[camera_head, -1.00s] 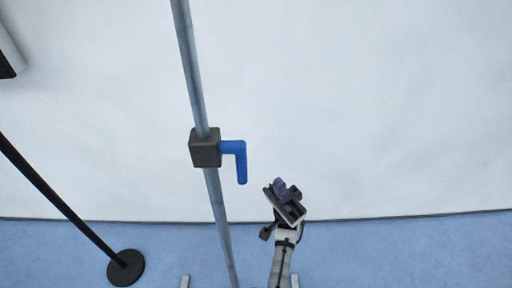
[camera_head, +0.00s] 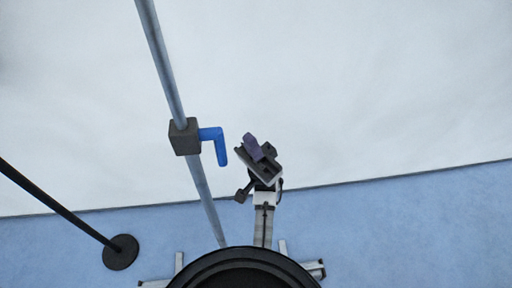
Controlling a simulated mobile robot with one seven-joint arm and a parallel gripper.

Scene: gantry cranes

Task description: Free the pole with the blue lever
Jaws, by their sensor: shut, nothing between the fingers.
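A grey metal pole (camera_head: 163,62) runs steeply from the top of the view down to the lower middle, leaning in the picture. A dark block-shaped clamp (camera_head: 185,137) sits around the pole at mid-height. The blue lever (camera_head: 218,146) sticks out from the clamp's right side and bends downward. My gripper (camera_head: 251,147) is just to the right of the lever's lower end, with a small gap showing between them in the picture. Its fingers look purple-grey and are shut with nothing between them. The pole's lower end is hidden behind a dark round shape.
A black post with a round base (camera_head: 121,252) stands on the blue floor (camera_head: 400,235) at lower left. A white wall or sheet (camera_head: 380,80) fills the background. The space right of my gripper is clear.

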